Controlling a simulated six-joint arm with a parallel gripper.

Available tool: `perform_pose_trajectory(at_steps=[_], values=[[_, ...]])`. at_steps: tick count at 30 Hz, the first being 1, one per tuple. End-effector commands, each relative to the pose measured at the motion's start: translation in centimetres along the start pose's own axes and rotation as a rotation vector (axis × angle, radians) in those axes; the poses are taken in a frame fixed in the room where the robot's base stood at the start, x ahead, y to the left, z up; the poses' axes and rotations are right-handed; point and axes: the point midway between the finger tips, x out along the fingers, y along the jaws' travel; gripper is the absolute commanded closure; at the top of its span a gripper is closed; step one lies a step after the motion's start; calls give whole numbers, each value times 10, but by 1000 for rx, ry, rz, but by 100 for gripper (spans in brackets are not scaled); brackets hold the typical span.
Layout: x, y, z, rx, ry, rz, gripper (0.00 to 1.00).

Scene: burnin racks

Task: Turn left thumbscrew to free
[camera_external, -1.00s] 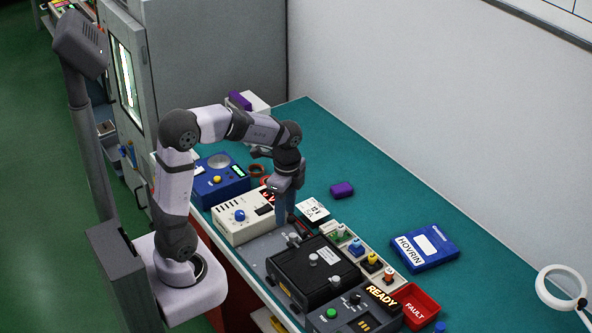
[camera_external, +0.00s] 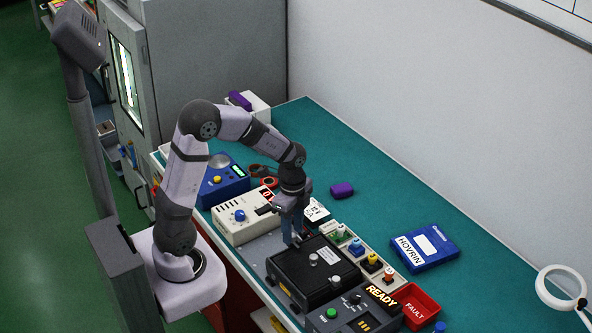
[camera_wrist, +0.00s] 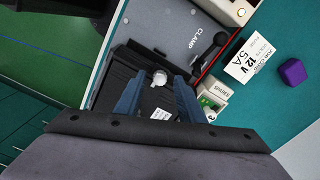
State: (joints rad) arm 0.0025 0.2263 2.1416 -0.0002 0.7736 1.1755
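The black box-like unit (camera_external: 295,270) sits on a grey plate. A silver thumbscrew (camera_wrist: 159,78) stands at its edge in the wrist view. My gripper (camera_external: 293,240) is over the far-left end of the unit in the outside view. In the wrist view its two blue fingers (camera_wrist: 160,84) are spread, one on each side of the thumbscrew, with gaps between. I cannot tell how far down around it the fingertips reach. Other silver knobs (camera_external: 313,258) (camera_external: 335,280) show on the unit in the outside view.
A black clamp handle (camera_wrist: 214,45) stands beside the CLAMP label. A white 12 V 5A card (camera_wrist: 250,62) and a purple block (camera_wrist: 292,72) lie on the teal bench. The READY panel (camera_external: 350,313) and red FAULT tray (camera_external: 416,304) are at the front right.

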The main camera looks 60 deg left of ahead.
Motion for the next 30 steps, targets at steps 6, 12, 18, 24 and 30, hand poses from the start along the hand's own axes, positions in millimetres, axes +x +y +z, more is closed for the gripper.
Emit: perform_pose_trajectory(at_steps=[6,12,18,24,30], values=[[6,0,0,0,0,0,64],[6,0,0,0,0,0,72],[6,0,0,0,0,0,100],[5,0,0,-10,0,0,100],[5,0,0,-69,0,0,100]])
